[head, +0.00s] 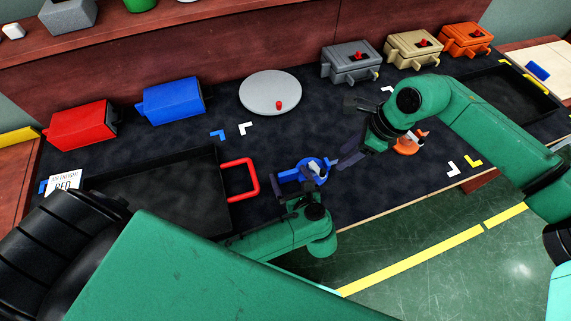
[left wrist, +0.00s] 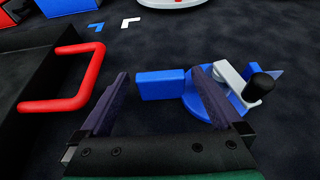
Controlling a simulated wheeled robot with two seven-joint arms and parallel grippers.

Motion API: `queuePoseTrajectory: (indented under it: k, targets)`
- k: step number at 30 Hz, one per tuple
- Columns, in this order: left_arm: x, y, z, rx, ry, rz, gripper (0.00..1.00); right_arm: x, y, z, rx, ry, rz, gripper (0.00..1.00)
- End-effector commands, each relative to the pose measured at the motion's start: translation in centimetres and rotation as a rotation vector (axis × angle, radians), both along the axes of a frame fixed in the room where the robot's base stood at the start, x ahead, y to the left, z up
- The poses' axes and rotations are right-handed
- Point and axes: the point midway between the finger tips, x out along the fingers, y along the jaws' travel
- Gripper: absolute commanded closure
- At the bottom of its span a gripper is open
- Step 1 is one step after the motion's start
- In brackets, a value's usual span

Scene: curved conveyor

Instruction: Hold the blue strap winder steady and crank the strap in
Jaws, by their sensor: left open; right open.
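The blue strap winder (head: 313,167) lies on the dark mat near the table's front edge. In the left wrist view it shows a blue block-shaped grip (left wrist: 160,84), a round blue body (left wrist: 195,105), a light grey crank arm (left wrist: 229,76) and a black knob (left wrist: 260,86). My left gripper (left wrist: 163,84) is open, with the block-shaped grip in view between and beyond its fingers. The same gripper (head: 297,186) is at the winder's near side in the head view. My right gripper (head: 345,160) is open just right of the winder. I cannot make out the strap.
A black tray (head: 222,180) with a red handle (head: 245,180) stands left of the winder. An orange object (head: 408,146) is partly hidden behind my right arm. A grey disc (head: 270,92) and several coloured boxes stand along the back. Another black tray (head: 545,90) is at right.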

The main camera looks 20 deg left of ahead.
Motion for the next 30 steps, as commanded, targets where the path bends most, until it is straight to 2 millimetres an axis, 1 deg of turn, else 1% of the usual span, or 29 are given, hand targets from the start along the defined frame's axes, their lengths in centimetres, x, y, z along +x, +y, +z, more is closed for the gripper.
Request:
queuePoseTrajectory:
  k: [1, 3, 7, 11, 17, 18, 20, 21, 23, 24, 25, 26, 27, 29, 30]
  targets:
    - [0.9, 0.7, -0.4, 0.005, -0.002, -0.002, 0.00, 0.0, 0.0, 0.0, 0.000, 0.000, 0.000, 0.50]
    - [2.0, 1.7, -0.9, 0.004, -0.002, 0.001, 0.00, 0.0, 0.0, 0.0, 0.001, 0.000, 0.000, 0.50]
    - [3.3, 2.8, -1.8, 0.002, -0.001, 0.000, 0.00, 0.0, 0.0, 0.0, 0.001, 0.000, 0.000, 0.50]
    - [3.8, 3.2, -2.1, 0.000, 0.000, -0.001, 0.00, 0.0, 0.0, 0.0, 0.001, 0.000, -0.001, 0.50]
    - [3.8, 3.2, -2.1, 0.000, 0.000, -0.001, 0.00, 0.0, 0.0, 0.0, 0.001, 0.000, -0.001, 0.50]
    - [3.8, 3.2, -2.1, 0.000, 0.000, -0.001, 0.15, 0.0, 0.0, 0.0, 0.001, 0.000, -0.001, 0.50]
    - [3.8, 3.2, -2.1, 0.000, 0.000, -0.001, 0.38, 0.0, 0.0, 0.0, 0.001, 0.000, -0.001, 0.50]
    - [3.8, 3.2, -2.1, 0.000, 0.000, -0.001, 0.54, 0.0, 0.0, 0.0, 0.001, 0.000, -0.001, 0.50]
    - [3.8, 3.2, -2.1, 0.000, 0.000, -0.001, 0.77, 0.0, 0.0, 0.0, 0.001, 0.000, -0.001, 0.50]
    - [3.8, 3.2, -2.1, 0.000, 0.000, -0.001, 0.90, 0.0, 0.0, 0.0, 0.001, 0.000, -0.001, 0.50]
    - [3.8, 3.2, -2.1, 0.000, 0.000, -0.001, 0.37, 0.0, 0.0, 0.0, 0.001, 0.000, -0.001, 0.50]
    - [3.8, 3.2, -2.1, 0.000, 0.000, -0.001, 0.48, 0.0, 0.0, 0.0, 0.001, 0.000, -0.001, 0.50]
    - [3.8, 3.2, -2.1, 0.000, 0.000, -0.001, 0.64, 0.0, 0.0, 0.0, 0.001, 0.000, -0.001, 0.50]
    - [3.8, 3.2, -2.1, 0.000, 0.000, -0.001, 0.87, 0.0, 0.0, 0.0, 0.001, 0.000, -0.001, 0.50]
    - [3.8, 3.2, -2.1, 0.000, 0.000, -0.001, 1.00, 0.0, 0.0, 0.0, 0.001, 0.000, -0.001, 0.50]
